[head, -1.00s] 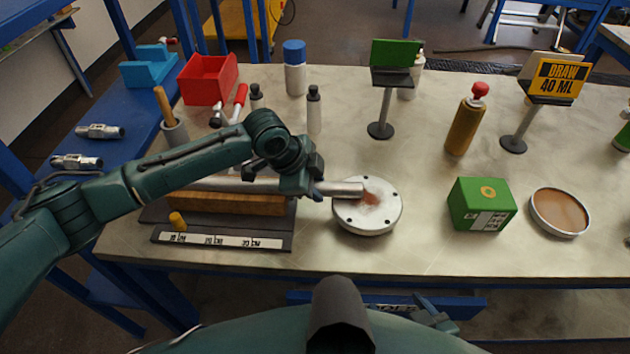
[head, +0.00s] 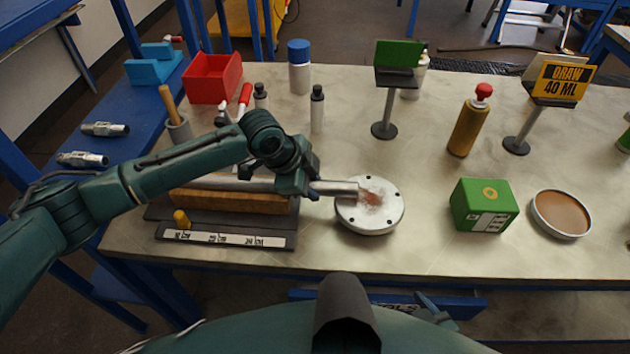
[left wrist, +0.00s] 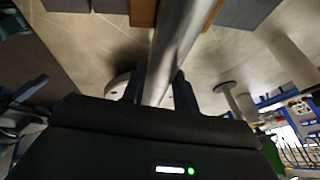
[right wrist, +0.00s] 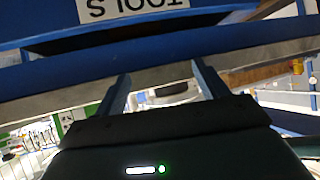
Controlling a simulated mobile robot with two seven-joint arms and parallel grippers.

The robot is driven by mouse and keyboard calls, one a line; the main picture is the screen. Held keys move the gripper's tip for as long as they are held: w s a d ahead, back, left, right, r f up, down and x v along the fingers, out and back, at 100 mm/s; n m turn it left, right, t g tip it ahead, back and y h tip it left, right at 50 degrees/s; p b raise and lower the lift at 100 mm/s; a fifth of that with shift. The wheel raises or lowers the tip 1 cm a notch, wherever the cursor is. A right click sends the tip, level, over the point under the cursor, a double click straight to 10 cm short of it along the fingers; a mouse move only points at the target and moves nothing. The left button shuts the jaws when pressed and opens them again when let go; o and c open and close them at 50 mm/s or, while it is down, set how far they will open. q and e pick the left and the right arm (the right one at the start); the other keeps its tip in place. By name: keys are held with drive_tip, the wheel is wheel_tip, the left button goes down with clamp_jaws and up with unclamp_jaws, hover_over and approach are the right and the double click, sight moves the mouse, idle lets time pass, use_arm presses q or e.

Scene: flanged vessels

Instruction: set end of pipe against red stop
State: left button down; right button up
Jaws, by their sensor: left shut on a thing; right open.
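The grey pipe (head: 335,187) lies level along the wooden block (head: 235,201) of a dark fixture, its right end over a white round flange (head: 370,218). My left gripper (head: 312,190) is shut on the pipe near that right end. The left wrist view shows the pipe (left wrist: 176,40) running between the fingers (left wrist: 155,88). The pipe's left end is mostly hidden behind my left arm, and I cannot make out a red stop there. My right gripper (right wrist: 158,76) is open and empty, low by the bench's front edge.
Behind my arm are a red-handled clamp (head: 245,95), small bottles and a red bin (head: 212,80). A green box (head: 482,205) and round dish (head: 561,213) stand right of the flange.

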use_arm(q)
drive_tip(key=c, duration=1)
unclamp_jaws()
drive_tip(key=shift+a, duration=0.1)
drive_tip(key=shift+s+f, duration=0.1)
drive_tip(key=shift+v, duration=0.95)
drive_tip(key=v, duration=1)
drive_tip(key=s+d+f+n+t+h, duration=0.1)
drive_tip(key=s+d+f+n, duration=0.4)
drive_tip(key=s, duration=0.4)
drive_tip(key=s+a+f+n+y, duration=0.3)
drive_tip(key=s+a+f+n, duration=0.25)
drive_tip(key=s+a, duration=0.25)
drive_tip(key=s+a+f+n+y, duration=0.2)
drive_tip(key=s+a+f+n, duration=0.2)
drive_tip(key=s+a+n, duration=0.4)
drive_tip(key=w+d+f+m+t+h+p, duration=0.2)
drive_tip(key=w+d+f+m+t+p, duration=0.1)
drive_tip(key=w+d+t, duration=0.3)
drive_tip(key=shift+w+f+t+h, duration=0.2)
drive_tip(key=shift+w+t+h, duration=0.15)
drive_tip(key=shift+t+h, duration=0.05)
use_arm(e)
drive_tip(key=shift+s+d+r, duration=0.1)
drive_tip(key=shift+d+r, duration=0.15)
drive_tip(key=shift+r, duration=0.55)
